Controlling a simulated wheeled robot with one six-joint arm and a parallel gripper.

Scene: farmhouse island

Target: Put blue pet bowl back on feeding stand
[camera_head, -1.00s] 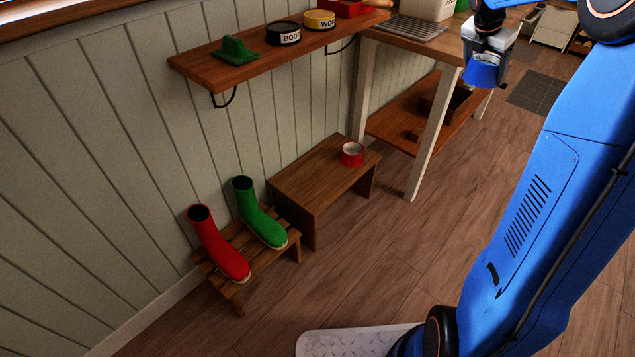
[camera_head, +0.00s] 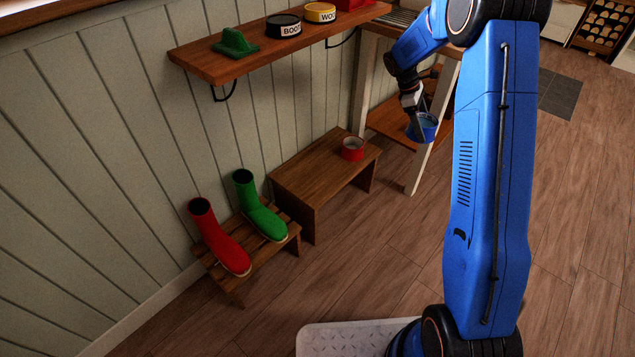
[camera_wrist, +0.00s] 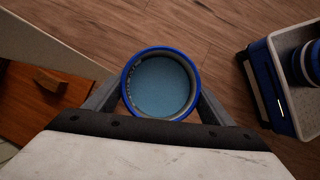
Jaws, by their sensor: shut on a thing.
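The blue pet bowl (camera_head: 427,128) is in my gripper (camera_head: 416,118), held in the air to the right of the feeding stand. In the wrist view the bowl (camera_wrist: 161,86) sits between the two fingers, its open top facing the camera. The low wooden feeding stand (camera_head: 312,180) is against the wall. A red bowl (camera_head: 352,149) stands near the right end of its top, and the left part of the top is bare.
A slatted rack (camera_head: 232,270) with red (camera_head: 217,236) and green (camera_head: 258,206) boots stands left of the stand. A wall shelf (camera_head: 237,64) holding canisters overhangs behind. A table's white leg (camera_head: 432,135) is close by the bowl. Open floor lies in front.

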